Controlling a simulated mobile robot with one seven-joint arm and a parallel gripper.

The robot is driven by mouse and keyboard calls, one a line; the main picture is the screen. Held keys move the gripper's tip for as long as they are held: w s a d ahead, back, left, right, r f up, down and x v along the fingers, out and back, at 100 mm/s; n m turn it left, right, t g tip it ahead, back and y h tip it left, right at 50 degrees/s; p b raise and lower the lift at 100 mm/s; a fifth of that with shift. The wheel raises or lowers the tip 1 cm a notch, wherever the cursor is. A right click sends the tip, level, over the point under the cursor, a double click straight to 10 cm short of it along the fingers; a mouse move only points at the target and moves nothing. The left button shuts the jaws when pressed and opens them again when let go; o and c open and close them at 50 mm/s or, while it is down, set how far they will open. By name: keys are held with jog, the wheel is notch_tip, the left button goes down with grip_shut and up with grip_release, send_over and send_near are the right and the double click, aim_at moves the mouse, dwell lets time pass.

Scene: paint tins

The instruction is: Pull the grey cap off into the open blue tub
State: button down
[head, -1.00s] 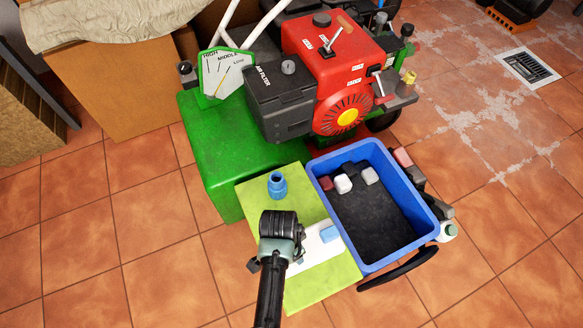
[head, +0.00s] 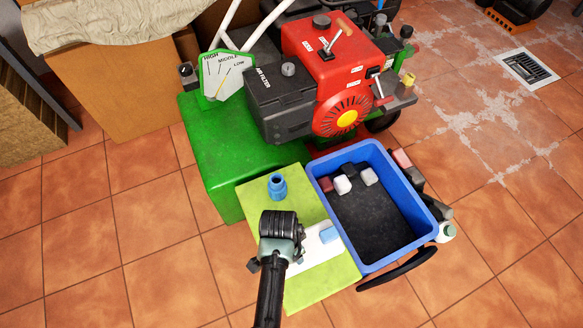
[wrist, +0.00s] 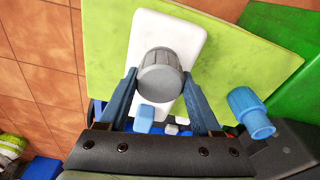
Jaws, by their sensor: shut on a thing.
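My gripper (wrist: 160,76) has its two blue fingers shut on the sides of a round grey cap (wrist: 161,84), seen from above in the wrist view. The cap sits over a white plate (wrist: 180,35) with rounded corners; I cannot tell whether it is still attached. In the head view my gripper (head: 282,232) hides the cap and part of the white plate (head: 312,255). The open blue tub (head: 402,256) stands just right of the plate. It holds several small red, white and black blocks on a dark bottom.
The plate lies on a yellow-green board (head: 318,288). A blue block (head: 329,234) and a blue neck-shaped fitting (head: 278,187) are close by. A green box (head: 215,150) and a red engine (head: 335,70) stand behind. Small items line the tub's right side.

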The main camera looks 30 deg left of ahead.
jog(key=shift+r+p, duration=1.9)
jog(key=shift+r, duration=0.1)
notch_tip(320, 180, up, 4)
jog(key=p, duration=0.4)
jog(key=shift+p, duration=0.3)
jog(key=shift+w, duration=0.1)
jog(key=w+d+r+n, duration=0.3)
jog(key=w+d+r, duration=0.25)
jog(key=r, duration=0.35)
jog(key=w+d+r+n, duration=0.2)
jog(key=w+d+r, duration=0.35)
jog(key=r, duration=0.35)
jog(key=s+r+p, duration=0.4)
jog(key=r+p, duration=0.3)
jog(key=p, duration=0.2)
jog(key=s+r+p, duration=0.4)
jog(key=r+p, duration=0.4)
jog(key=p, duration=0.1)
jog(key=shift+y, duration=0.3)
